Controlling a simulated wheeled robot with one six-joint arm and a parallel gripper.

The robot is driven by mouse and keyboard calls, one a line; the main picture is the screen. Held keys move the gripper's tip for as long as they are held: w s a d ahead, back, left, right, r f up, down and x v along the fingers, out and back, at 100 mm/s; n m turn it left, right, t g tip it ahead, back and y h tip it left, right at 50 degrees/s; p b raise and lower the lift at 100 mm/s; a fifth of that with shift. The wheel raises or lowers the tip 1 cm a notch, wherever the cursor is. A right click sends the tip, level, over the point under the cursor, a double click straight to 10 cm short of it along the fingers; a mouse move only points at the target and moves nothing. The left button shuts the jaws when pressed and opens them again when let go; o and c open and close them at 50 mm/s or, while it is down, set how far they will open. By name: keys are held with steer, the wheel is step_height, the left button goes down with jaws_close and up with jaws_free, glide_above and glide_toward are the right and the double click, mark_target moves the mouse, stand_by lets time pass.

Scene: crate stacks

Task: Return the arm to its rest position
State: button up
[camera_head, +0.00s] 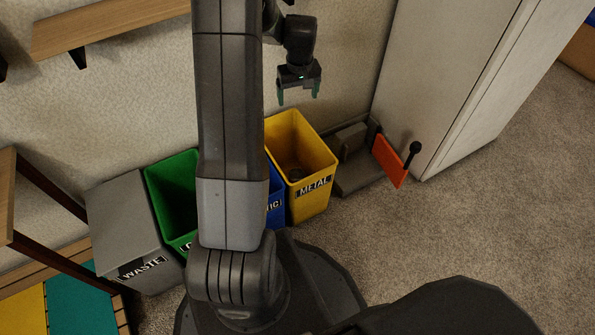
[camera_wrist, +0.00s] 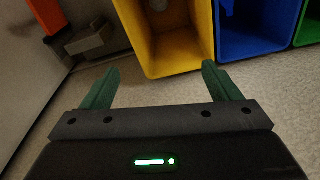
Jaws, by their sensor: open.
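My gripper (camera_head: 299,91) hangs from my arm above the yellow bin, with its two green fingers apart and nothing between them. In the wrist view my gripper (camera_wrist: 160,88) is open and empty, with the yellow bin (camera_wrist: 146,60) beyond its fingertips. My arm's large upright link covers the middle of the head view and hides part of the blue bin.
The yellow METAL bin (camera_head: 326,200), blue bin (camera_head: 275,208), green bin (camera_head: 156,190) and grey WASTE bin (camera_head: 125,225) stand along the wall. An orange panel (camera_head: 389,162) sits by the white cabinet (camera_head: 440,70). A wooden shelf (camera_head: 110,22) is at upper left. Carpet at right is clear.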

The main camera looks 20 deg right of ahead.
step_height(320, 180, down, 14)
steer(key=w+b, duration=0.2)
steer(key=b, duration=0.3)
steer(key=shift+s+d+r+p, duration=0.1)
steer(key=shift+r+p, duration=0.6)
steer(key=shift+r, duration=0.4)
steer(key=shift+s+r+p, duration=0.1)
steer(key=shift+r+p, duration=0.6)
steer(key=shift+r, duration=0.4)
